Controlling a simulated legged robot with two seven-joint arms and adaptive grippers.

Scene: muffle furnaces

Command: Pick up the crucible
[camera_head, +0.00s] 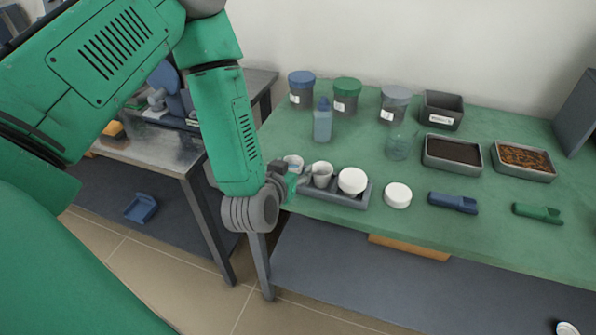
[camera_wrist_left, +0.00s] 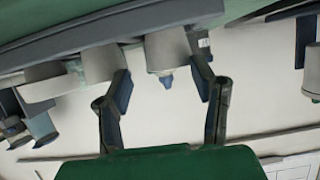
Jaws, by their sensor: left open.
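Several small white crucible pieces stand in a grey tray (camera_head: 330,199) near the front left of the green table. They are a left cup (camera_head: 293,162), an open middle crucible (camera_head: 321,174) and a rounded white piece (camera_head: 352,181). My left gripper (camera_head: 293,178) is at the tray's left end, close to the left cup and partly hidden by my arm. In the left wrist view, which looks upside down, its two fingers (camera_wrist_left: 161,82) are spread apart with a pale cup (camera_wrist_left: 168,48) between and beyond them. Contact cannot be told. My right gripper is not in view.
A white round lid (camera_head: 397,194), a blue tool (camera_head: 453,202) and a green tool (camera_head: 538,213) lie right of the tray. Behind stand a blue bottle (camera_head: 322,122), a glass beaker (camera_head: 402,146), lidded jars and filled trays. A metal side table (camera_head: 160,146) stands left.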

